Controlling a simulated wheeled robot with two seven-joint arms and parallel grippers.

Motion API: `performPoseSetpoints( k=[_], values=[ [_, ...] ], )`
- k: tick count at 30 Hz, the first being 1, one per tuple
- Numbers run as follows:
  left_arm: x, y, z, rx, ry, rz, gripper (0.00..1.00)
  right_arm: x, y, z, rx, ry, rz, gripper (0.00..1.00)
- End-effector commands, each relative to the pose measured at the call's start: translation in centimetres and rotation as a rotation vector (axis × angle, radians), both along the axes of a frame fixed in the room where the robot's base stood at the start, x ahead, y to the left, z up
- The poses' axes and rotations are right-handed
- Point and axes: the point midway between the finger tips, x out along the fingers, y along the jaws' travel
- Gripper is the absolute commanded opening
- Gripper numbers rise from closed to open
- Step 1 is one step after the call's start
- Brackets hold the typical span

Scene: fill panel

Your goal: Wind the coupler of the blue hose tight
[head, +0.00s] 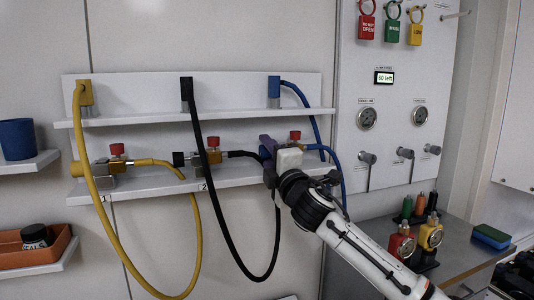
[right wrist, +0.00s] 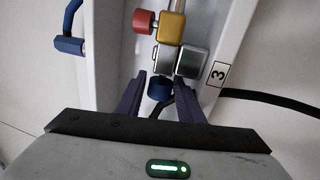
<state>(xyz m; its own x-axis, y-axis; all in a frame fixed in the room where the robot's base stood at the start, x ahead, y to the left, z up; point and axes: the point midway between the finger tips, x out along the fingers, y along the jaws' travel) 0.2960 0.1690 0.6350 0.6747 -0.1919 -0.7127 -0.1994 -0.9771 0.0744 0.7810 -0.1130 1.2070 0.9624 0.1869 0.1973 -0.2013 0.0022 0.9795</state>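The blue coupler (right wrist: 160,88) sits at the near end of a metal fitting (right wrist: 191,61) at the place marked 3 on the lower shelf, in the right wrist view. The blue hose (head: 318,125) hangs from a blue holder (head: 274,88) on the upper shelf and curves down on the right. My right gripper (head: 268,150) is at the left end of this fitting and hides most of the coupler in the head view. Its dark purple fingers (right wrist: 161,92) stand on both sides of the coupler, with a gap on each side. My left gripper is not in view.
A red knob (head: 295,135) sits on the blue hose's fitting. A black hose (head: 240,262) and a yellow hose (head: 150,290) hang in loops to the left. Gauges and bottles stand on the bench (head: 470,246).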

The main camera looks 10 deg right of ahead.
Motion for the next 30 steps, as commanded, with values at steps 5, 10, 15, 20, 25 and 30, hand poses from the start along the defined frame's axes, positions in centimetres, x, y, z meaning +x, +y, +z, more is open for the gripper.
performPoseSetpoints(
  k=[5, 10, 15, 20, 25, 30],
  values=[
    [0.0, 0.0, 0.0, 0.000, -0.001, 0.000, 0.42, 0.0, 0.0, -0.1, 0.000, 0.002, 0.000, 0.35],
    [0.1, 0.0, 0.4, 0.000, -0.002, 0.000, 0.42, 0.0, 0.0, 0.1, -0.001, 0.006, 0.000, 0.35],
    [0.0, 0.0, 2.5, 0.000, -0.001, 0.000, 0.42, 0.1, 0.0, 0.7, -0.008, 0.040, -0.001, 0.35],
    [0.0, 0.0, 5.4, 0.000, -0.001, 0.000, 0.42, 0.0, 0.0, 1.0, -0.021, 0.100, -0.001, 0.35],
    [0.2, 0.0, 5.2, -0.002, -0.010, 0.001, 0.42, -2.0, -0.5, -0.4, -0.024, 0.124, 0.001, 0.35],
    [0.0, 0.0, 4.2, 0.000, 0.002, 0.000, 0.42, -5.1, -1.0, -0.7, -0.025, 0.122, 0.002, 0.35]
  ],
)
